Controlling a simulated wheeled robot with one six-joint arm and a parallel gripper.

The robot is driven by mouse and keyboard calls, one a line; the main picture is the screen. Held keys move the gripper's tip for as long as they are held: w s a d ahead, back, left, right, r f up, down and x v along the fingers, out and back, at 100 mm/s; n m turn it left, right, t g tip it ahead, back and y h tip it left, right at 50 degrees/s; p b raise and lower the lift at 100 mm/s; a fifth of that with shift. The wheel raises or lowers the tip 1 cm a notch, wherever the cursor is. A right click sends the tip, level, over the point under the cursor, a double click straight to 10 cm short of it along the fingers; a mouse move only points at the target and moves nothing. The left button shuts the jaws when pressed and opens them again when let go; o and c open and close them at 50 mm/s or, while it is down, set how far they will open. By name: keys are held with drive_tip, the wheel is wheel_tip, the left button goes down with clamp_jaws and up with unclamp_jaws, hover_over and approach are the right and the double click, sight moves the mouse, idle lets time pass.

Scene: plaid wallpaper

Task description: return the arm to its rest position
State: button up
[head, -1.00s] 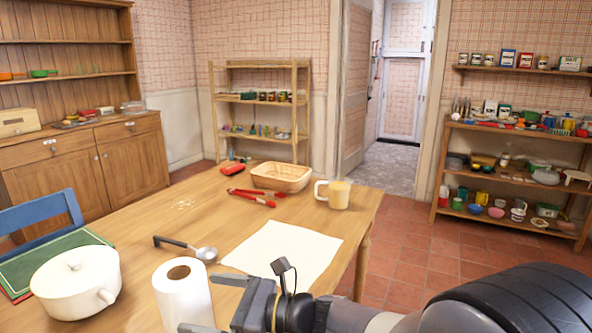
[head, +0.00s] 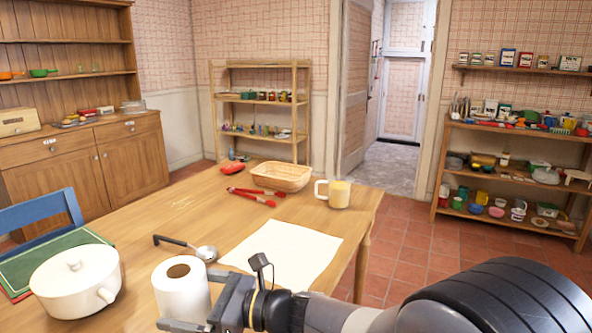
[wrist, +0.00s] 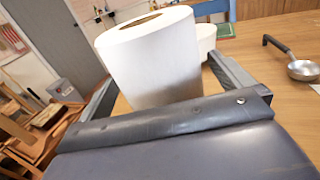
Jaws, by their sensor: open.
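My gripper (head: 188,299) is at the bottom of the head view, low over the near edge of the table (head: 140,225). Its two fingers are spread apart, and they also show in the wrist view (wrist: 160,85). A white paper towel roll (head: 183,298) stands upright just beyond or between the fingers, and it fills the middle of the wrist view (wrist: 150,60). I cannot tell whether the fingers touch it. My arm reaches in from the lower right of the head view.
A white lidded pot (head: 75,280), a ladle (head: 190,248), a white sheet (head: 285,250), red-handled tongs (head: 252,196), a basket (head: 282,177) and a yellow-filled mug (head: 338,193) are on the table. A blue chair (head: 40,212) is at left. Open tiled floor (head: 405,240) lies right of the table.

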drive_tip(key=shift+a, duration=0.95)
wheel_tip(320, 180, up, 15)
drive_tip(key=p, duration=1.3)
drive_tip(key=shift+d, duration=0.2)
